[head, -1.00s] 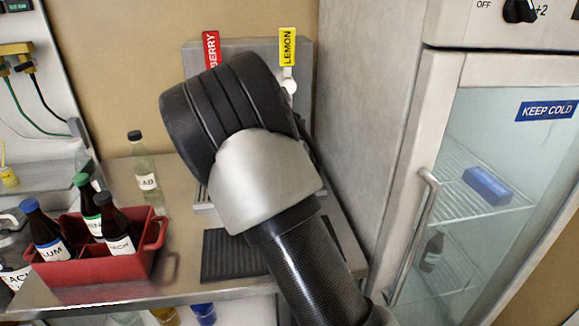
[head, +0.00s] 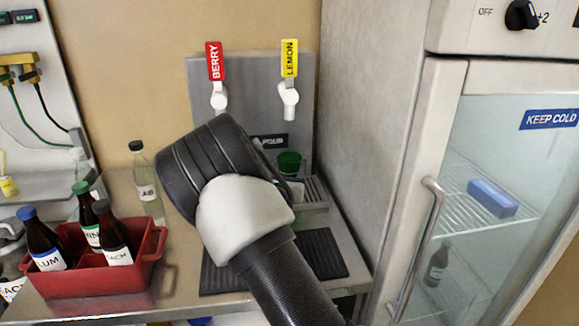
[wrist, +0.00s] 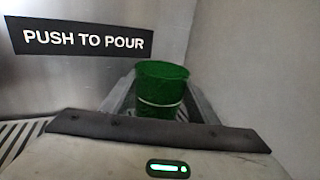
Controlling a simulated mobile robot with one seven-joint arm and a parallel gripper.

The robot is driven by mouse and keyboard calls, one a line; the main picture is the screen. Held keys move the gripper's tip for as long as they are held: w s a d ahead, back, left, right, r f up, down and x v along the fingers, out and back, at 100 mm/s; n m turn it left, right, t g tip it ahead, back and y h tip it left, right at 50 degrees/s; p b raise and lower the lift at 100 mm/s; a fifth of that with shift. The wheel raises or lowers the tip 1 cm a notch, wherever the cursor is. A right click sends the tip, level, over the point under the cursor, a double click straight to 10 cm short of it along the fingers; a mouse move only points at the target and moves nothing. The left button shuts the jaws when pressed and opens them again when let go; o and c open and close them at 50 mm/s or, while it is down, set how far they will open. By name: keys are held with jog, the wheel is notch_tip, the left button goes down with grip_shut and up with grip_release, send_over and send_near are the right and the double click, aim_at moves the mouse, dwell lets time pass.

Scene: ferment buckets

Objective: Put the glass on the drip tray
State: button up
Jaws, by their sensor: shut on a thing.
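The green glass (head: 289,163) shows in the head view beyond my wrist, below the LEMON tap; its lower part is hidden. In the wrist view the glass (wrist: 162,82) is upright, with a pale band around it. My gripper (wrist: 160,100) is shut on the glass, one grey finger on each side. The drip tray (head: 318,195) is the slatted metal ledge under the taps. Its slats (wrist: 18,138) also show at the lower left of the wrist view. The glass is over or at the tray; whether its base touches the slats I cannot tell.
The BERRY tap (head: 215,62) and LEMON tap (head: 289,60) hang above. A black ribbed mat (head: 322,253) lies in front of the tray. A red crate (head: 125,276) with several bottles and a clear bottle (head: 145,180) stand left. A glass-door fridge (head: 470,190) stands right.

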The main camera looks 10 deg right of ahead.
jog(key=o, duration=1.2)
jog(key=shift+r, duration=0.25)
jog(key=p+v, duration=0.1)
jog(key=v, duration=1.1)
jog(key=shift+f, duration=0.2)
